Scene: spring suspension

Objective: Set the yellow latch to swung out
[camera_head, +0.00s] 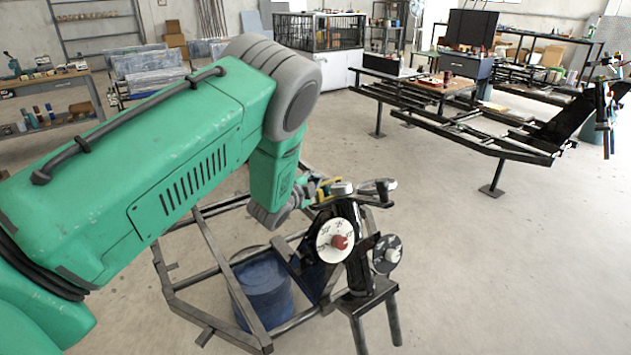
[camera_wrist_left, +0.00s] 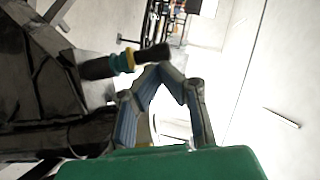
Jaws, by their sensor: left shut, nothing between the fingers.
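The yellow latch (camera_head: 325,183) shows as a small yellow piece on the upper left side of a dark stand (camera_head: 355,265). In the left wrist view, a dark handle (camera_wrist_left: 98,68) with a teal ring and a yellow band (camera_wrist_left: 130,59) sticks out to the right, ending in a black tip. My left gripper (camera_wrist_left: 165,72) is shut and empty, its fingertips close below the black tip. I cannot tell whether they touch it. In the head view the gripper (camera_head: 308,188) is small and partly hidden by my green arm. My right gripper is not in view.
The stand carries a white dial with a red knob (camera_head: 338,241) and a dark dial (camera_head: 387,254). A blue barrel (camera_head: 262,290) stands inside a dark metal frame (camera_head: 180,290) below my arm. A long black frame (camera_head: 470,130) stands back right. Open floor lies to the right.

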